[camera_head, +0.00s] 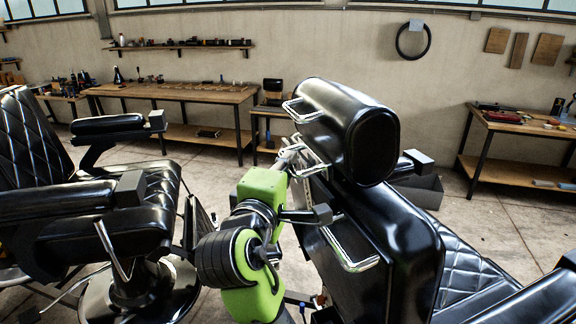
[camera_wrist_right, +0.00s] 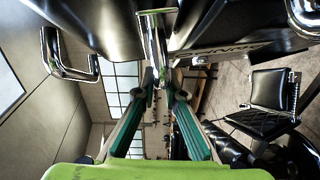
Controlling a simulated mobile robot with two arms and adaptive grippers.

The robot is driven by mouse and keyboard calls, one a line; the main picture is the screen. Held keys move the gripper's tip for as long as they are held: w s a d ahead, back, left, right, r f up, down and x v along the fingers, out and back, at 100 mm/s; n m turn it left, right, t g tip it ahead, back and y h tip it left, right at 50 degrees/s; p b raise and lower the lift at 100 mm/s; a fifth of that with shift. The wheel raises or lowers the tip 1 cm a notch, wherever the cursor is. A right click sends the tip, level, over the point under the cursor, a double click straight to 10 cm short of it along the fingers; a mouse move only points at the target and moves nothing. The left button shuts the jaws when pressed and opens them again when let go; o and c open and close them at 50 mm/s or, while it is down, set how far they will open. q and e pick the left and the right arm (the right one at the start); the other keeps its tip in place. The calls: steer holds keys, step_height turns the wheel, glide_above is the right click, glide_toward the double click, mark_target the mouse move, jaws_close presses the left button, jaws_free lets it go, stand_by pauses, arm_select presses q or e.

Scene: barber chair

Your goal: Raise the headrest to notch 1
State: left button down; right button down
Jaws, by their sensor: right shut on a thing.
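The black padded headrest (camera_head: 372,145) stands above the black backrest (camera_head: 385,245) of the right-hand barber chair. A chrome handle (camera_head: 292,110) is fixed on the headrest's back, and another chrome handle (camera_head: 352,264) is on the backrest. My right gripper (camera_head: 291,155), on its green arm, is at the back of the chair just below the headrest. In the right wrist view its two fingers (camera_wrist_right: 160,82) close in on the end of a chrome bar (camera_wrist_right: 156,45). Headrest notches cannot be made out. My left gripper is not in view.
Another black barber chair (camera_head: 115,215) stands at the left, close to my right arm. A wooden workbench (camera_head: 175,92) runs along the back wall, and another bench (camera_head: 510,125) is at the right.

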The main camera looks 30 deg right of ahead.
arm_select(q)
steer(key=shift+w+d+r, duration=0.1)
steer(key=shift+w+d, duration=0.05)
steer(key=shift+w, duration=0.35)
arm_select(e)
steer(key=r, duration=0.3)
steer(key=shift+w+a+r, duration=0.1)
steer(key=shift+a+r, duration=0.15)
steer(key=shift+r, duration=0.05)
steer(key=c, duration=2.1)
jaws_free()
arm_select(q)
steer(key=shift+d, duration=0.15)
arm_select(e)
steer(key=shift+w+d+f, duration=0.2)
steer(key=shift+d+f, duration=0.05)
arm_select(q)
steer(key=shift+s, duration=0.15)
arm_select(e)
steer(key=shift+s+a, duration=0.1)
steer(key=shift+a, duration=0.05)
